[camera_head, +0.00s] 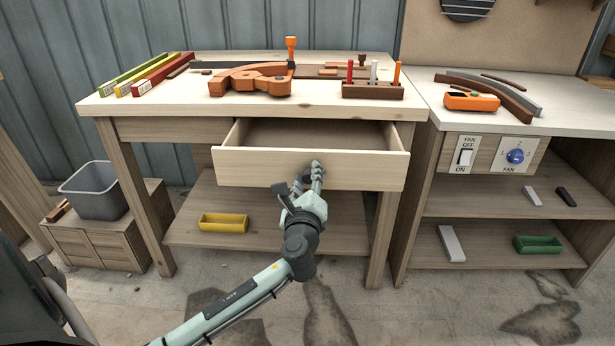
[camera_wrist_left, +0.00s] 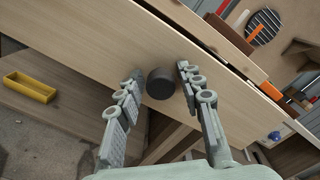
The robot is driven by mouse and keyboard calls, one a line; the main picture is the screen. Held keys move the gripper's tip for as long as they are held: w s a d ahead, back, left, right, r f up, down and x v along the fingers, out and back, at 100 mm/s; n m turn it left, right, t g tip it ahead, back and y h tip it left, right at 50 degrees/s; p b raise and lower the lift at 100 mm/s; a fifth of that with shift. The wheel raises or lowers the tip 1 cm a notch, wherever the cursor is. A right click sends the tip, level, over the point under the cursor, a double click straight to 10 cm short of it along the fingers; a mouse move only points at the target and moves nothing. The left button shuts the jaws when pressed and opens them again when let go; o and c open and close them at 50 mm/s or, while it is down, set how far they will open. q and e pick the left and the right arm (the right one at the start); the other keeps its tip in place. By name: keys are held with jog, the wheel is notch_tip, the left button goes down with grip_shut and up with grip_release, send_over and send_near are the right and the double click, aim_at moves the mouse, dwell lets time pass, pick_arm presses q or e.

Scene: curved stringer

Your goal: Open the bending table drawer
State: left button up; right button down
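The bending table (camera_head: 130,104) has a pale wooden drawer (camera_head: 245,168) that stands pulled partway out, its inside visible and apparently empty. My left gripper (camera_head: 316,170) is at the middle of the drawer front. In the left wrist view, the drawer front (camera_wrist_left: 110,45) carries a dark round knob (camera_wrist_left: 160,83). The two fingers of my left gripper (camera_wrist_left: 161,75) are spread on either side of the knob, with narrow gaps showing beside it. In the head view the gripper hides the knob. My right gripper is not in view.
Wooden clamp parts (camera_head: 250,80) and a block with colored tools (camera_head: 372,90) lie on the tabletop. A yellow tray (camera_head: 223,223) sits on the shelf below. A grey bin (camera_head: 95,190) stands at left, and a fan-switch bench (camera_head: 470,120) adjoins at right. The floor in front is clear.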

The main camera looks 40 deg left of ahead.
pick_arm(q)
jog(key=shift+o, duration=0.5)
jog(key=v, duration=1.2)
jog(key=s+a+f+n+g+h, duration=0.1)
jog(key=s+f+n+g+h, duration=0.25)
jog(key=f, duration=0.85)
jog(key=s+f+n+g, duration=0.35)
jog(key=f+n, duration=0.35)
jog(key=f, duration=0.4)
jog(key=s+d+f+n+g+h, duration=0.2)
jog(key=s+f+n, duration=0.2)
jog(key=s+f, duration=0.1)
jog(key=s+d+f+n+g+h, duration=0.3)
jog(key=s+f, duration=0.3)
jog(key=f, duration=0.2)
jog(key=shift+f+n, duration=0.2)
jog(key=shift+n, duration=0.65)
